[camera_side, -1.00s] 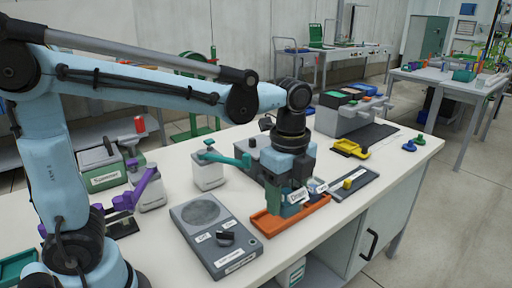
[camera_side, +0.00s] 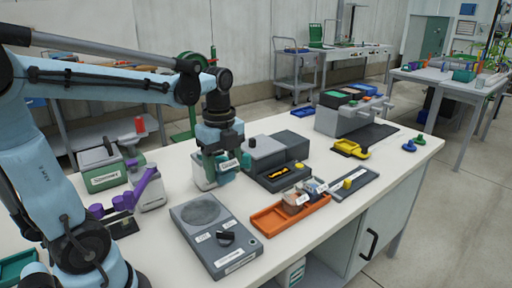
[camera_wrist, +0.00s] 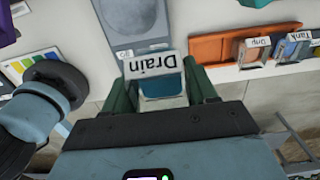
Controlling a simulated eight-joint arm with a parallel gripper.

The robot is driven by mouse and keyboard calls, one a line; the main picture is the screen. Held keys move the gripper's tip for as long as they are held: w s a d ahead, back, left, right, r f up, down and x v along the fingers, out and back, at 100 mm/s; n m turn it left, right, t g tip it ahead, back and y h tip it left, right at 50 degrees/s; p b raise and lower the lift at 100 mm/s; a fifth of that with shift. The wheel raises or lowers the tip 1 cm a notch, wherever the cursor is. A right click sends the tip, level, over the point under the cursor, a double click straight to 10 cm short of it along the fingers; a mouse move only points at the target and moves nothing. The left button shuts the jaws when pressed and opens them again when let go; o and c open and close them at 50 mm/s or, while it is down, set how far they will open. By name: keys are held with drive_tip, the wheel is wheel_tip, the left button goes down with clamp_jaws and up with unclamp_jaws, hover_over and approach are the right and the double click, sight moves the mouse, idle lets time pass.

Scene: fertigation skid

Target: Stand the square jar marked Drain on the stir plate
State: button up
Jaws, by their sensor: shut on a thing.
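My gripper (camera_side: 224,168) is shut on the square jar marked Drain, which has a white label (camera_side: 229,164) and dark teal contents. In the wrist view the jar (camera_wrist: 162,86) sits between the two green fingers, its label facing the camera. It is held up above the table, behind the stir plate in the side view. The grey stir plate (camera_side: 218,250) has a round disc and a black knob, and nothing stands on it. Part of it shows in the wrist view (camera_wrist: 135,35), beyond the jar. The jar's lower part is hard to make out in the side view.
An orange tray (camera_side: 265,225) holds jars marked Drip (camera_wrist: 252,50) and Tank (camera_wrist: 291,48).

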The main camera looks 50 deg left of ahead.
drive_tip(key=s+a, duration=0.4)
drive_tip(key=a, duration=0.2)
drive_tip(key=shift+s+f, duration=0.15)
drive_tip(key=shift+f, duration=5.35)
drive_tip(key=o, duration=1.2)
drive_tip(key=shift+r, duration=4.5)
drive_tip(key=shift+d, duration=0.15)
